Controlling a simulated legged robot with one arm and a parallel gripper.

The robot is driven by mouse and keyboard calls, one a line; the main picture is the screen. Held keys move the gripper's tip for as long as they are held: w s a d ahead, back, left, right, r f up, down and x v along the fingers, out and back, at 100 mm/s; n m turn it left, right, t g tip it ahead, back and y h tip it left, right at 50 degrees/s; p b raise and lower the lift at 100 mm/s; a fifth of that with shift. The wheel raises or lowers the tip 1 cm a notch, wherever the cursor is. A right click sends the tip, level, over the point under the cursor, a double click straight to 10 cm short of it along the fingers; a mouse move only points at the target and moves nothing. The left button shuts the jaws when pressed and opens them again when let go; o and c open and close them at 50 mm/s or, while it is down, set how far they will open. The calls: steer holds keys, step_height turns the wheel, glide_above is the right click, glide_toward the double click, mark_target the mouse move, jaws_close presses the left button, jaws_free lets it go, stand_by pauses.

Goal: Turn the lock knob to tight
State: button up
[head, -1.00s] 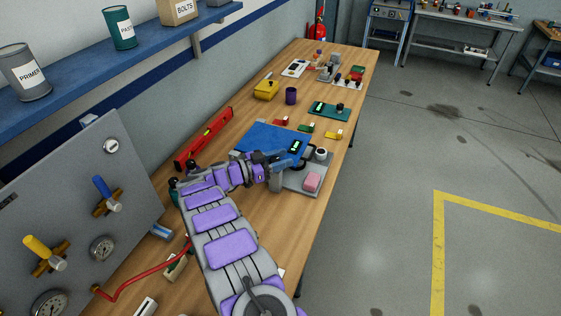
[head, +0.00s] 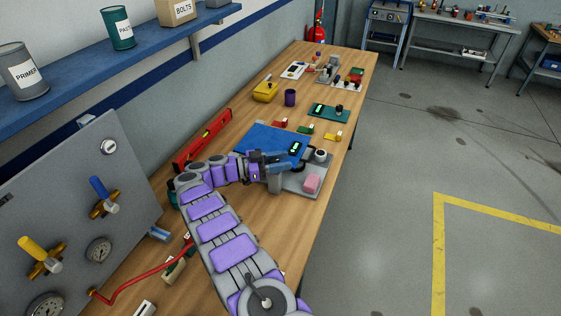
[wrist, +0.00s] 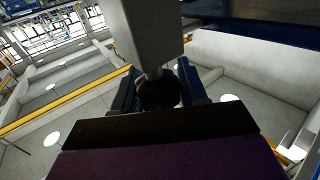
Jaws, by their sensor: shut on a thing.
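The lock knob (wrist: 158,93) is a dark round knob on a short stem below a grey block (wrist: 150,35) in the wrist view. My gripper (wrist: 158,88) has a blue finger on each side of the knob and is shut on it. In the head view my gripper (head: 287,166) is at the left side of a small grey fixture with a light base plate (head: 295,187). The knob is hidden there behind my gripper and arm. I cannot read any tight mark.
A pink block (head: 312,183) and a white-topped round part (head: 320,155) are on the fixture's base. A blue mat (head: 262,137) lies behind it, with a red level (head: 203,140) to the left. The bench's right edge is close; the floor beyond is clear.

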mark_target(279, 160)
steer(key=shift+w+a+r, duration=0.1)
steer(key=shift+r, duration=0.1)
steer(key=o, duration=1)
steer(key=shift+a+f, duration=0.1)
steer(key=shift+f, duration=0.05)
steer(key=shift+c, duration=0.2)
steer(key=shift+r, duration=0.4)
step_height(279, 160, up, 3)
steer(key=shift+w+f+p, duration=0.1)
steer(key=shift+f+p, duration=0.1)
steer(key=shift+p, duration=0.4)
steer(key=shift+s+r, duration=0.15)
steer(key=shift+s, duration=0.1)
steer(key=s+d, duration=0.2)
steer(key=s, duration=0.5)
steer(key=s+d+r+p, duration=0.1)
steer(key=s+d, duration=0.1)
steer(key=s, duration=0.6)
steer(key=shift+p, duration=0.3)
